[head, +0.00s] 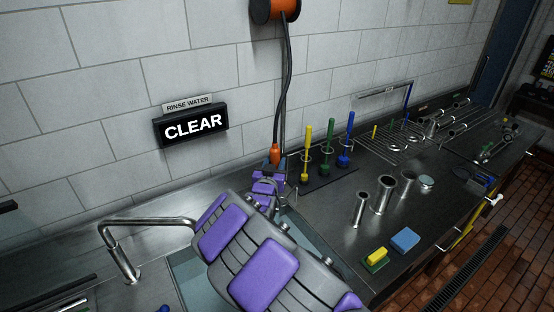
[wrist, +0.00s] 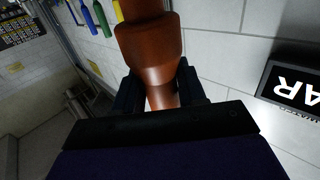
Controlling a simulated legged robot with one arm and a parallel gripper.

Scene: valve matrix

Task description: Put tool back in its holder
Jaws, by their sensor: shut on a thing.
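An orange spray tool (head: 275,153) hangs below a black hose (head: 286,85) in the head view, upright near the wall. My gripper (head: 272,168) is shut around its lower part, above the sink's back edge. In the wrist view the tool (wrist: 152,50) looks orange-brown and comes up between the fingers of my gripper (wrist: 160,92). The hose runs up to an orange and black reel (head: 275,9) on the wall. I cannot tell which part is the tool's holder. My arm hides part of the sink.
Yellow (head: 307,150), green (head: 328,150) and blue (head: 346,140) brushes stand in ring stands just right of my gripper. Metal cylinders (head: 382,194), sponges (head: 405,240) and a faucet (head: 125,250) are on the counter. A sign (head: 193,127) reading "CLEAR" is on the wall.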

